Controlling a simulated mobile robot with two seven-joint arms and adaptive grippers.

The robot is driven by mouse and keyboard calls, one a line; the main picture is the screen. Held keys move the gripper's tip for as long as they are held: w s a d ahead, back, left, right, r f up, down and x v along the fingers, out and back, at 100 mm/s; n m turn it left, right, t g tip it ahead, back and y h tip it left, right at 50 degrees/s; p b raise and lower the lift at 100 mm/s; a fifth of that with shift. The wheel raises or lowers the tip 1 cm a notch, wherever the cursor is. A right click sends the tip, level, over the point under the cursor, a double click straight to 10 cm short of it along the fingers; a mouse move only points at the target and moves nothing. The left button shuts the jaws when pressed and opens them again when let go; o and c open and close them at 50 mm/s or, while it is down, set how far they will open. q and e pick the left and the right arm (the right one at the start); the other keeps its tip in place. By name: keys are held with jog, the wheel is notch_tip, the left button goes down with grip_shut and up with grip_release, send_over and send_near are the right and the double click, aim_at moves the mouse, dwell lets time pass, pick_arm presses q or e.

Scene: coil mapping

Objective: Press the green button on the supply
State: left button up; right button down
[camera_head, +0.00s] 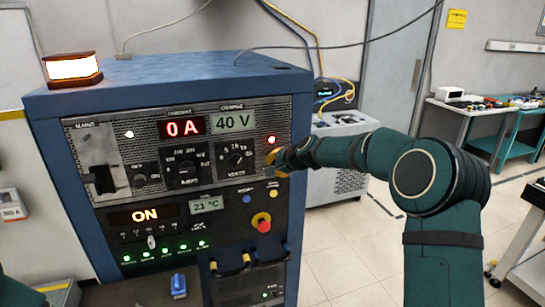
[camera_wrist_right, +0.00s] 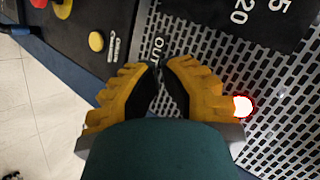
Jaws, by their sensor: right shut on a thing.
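The supply is a blue cabinet (camera_head: 170,82) with a meter panel reading 0 A and 40 V. I cannot pick out a single green button on it; a row of small green lights (camera_head: 167,249) glows along its lower front. My right gripper (camera_head: 275,159) is at the panel's right edge, just below a glowing red light (camera_head: 271,140). In the right wrist view the yellow fingers (camera_wrist_right: 157,68) are closed together at the perforated panel, beside the letters "OUT". What is between the fingertips is hidden. My left gripper is out of view.
Below the right gripper are a yellow button (camera_head: 273,192) and a red knob (camera_head: 261,222). The yellow button also shows in the right wrist view (camera_wrist_right: 97,41). An orange lamp (camera_head: 73,68) stands on the cabinet. A bench (camera_head: 478,112) stands far right.

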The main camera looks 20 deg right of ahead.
jog(key=shift+w, duration=0.15)
dwell(0.4)
jog(key=shift+s+b, duration=0.55)
jog(key=shift+s, duration=0.25)
jog(key=s+b, duration=0.3)
jog(key=s, duration=0.2)
dwell(0.8)
